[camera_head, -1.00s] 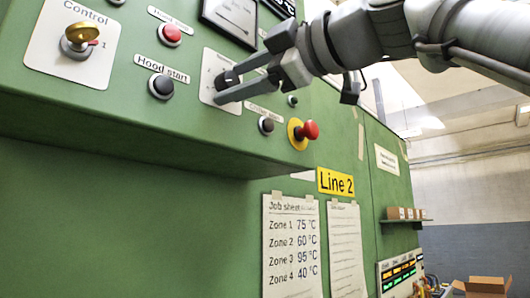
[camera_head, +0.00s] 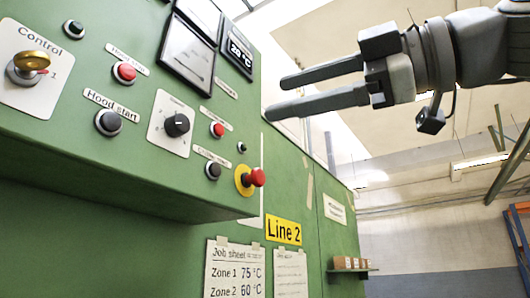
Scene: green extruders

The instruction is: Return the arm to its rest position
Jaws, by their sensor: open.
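My gripper (camera_head: 276,95) is in the upper middle of the head view, with its two fingers pointing left. The fingers are apart with nothing between them. In the picture it lies to the right of the green control panel (camera_head: 60,150), over the ceiling background. The black rotary knob (camera_head: 177,124) on its white plate is fully in view, with the fingers clear of it. My arm runs from the gripper to the right edge of the picture.
The panel carries a brass key switch (camera_head: 31,63), a black Hood start button (camera_head: 108,122) and a red emergency stop (camera_head: 252,179) on yellow. Display screens (camera_head: 190,50) sit near the fingertips in the picture. A shelf with boxes (camera_head: 350,263) is at lower right. Open space lies right of the machine.

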